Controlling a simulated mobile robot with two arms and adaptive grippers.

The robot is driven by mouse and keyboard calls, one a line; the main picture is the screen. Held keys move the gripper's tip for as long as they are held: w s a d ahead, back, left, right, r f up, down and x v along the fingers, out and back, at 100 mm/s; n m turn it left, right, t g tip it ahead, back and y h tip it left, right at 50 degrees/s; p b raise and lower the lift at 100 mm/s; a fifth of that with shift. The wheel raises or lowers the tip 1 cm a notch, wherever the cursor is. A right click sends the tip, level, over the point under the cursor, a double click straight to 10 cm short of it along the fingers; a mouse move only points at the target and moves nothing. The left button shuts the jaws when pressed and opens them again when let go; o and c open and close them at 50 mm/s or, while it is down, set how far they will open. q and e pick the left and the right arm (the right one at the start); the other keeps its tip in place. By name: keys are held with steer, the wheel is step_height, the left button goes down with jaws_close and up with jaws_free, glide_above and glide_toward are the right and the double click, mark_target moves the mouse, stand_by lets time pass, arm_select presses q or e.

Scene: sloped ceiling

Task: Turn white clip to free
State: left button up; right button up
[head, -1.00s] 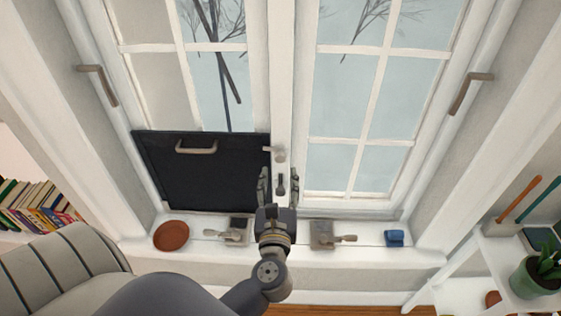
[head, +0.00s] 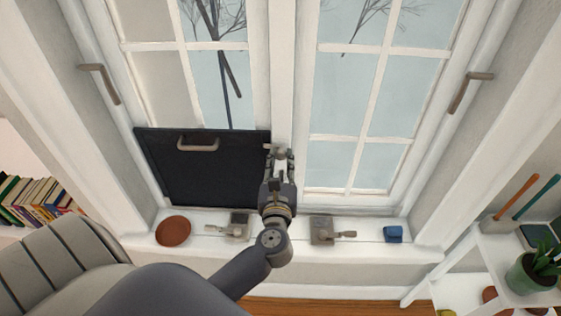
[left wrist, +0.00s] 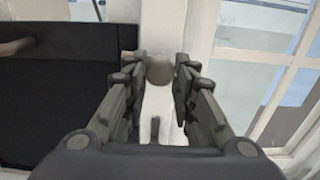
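A small pale clip (head: 279,151) sits on the white middle post of the window, its short lever pointing left to the top right corner of a black panel (head: 205,180). In the left wrist view its rounded end (left wrist: 160,72) shows straight ahead between the fingertips. My left gripper (head: 279,160) is just in front of the clip, fingers apart on either side, with no clear contact. My right gripper is not in view.
The panel has a handle (head: 198,145). On the sill are a brown dish (head: 173,231), two grey latch-like blocks (head: 236,224) (head: 322,229) and a blue block (head: 393,234). A chair stands lower left. A shelf with a plant (head: 535,270) is at right.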

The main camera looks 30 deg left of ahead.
arm_select(q)
steer(key=m+p, duration=0.3)
steer(key=shift+r, duration=0.2)
steer(key=m+p, duration=0.4)
steer(key=shift+m, duration=0.3)
steer(key=m+p, duration=0.3)
steer(key=m, duration=0.1)
steer(key=shift+m, duration=0.3)
steer(key=shift+f+m+p, duration=0.1)
steer(key=shift+m+p, duration=1.1)
steer(key=shift+m, duration=0.7)
steer(key=o, duration=1.1)
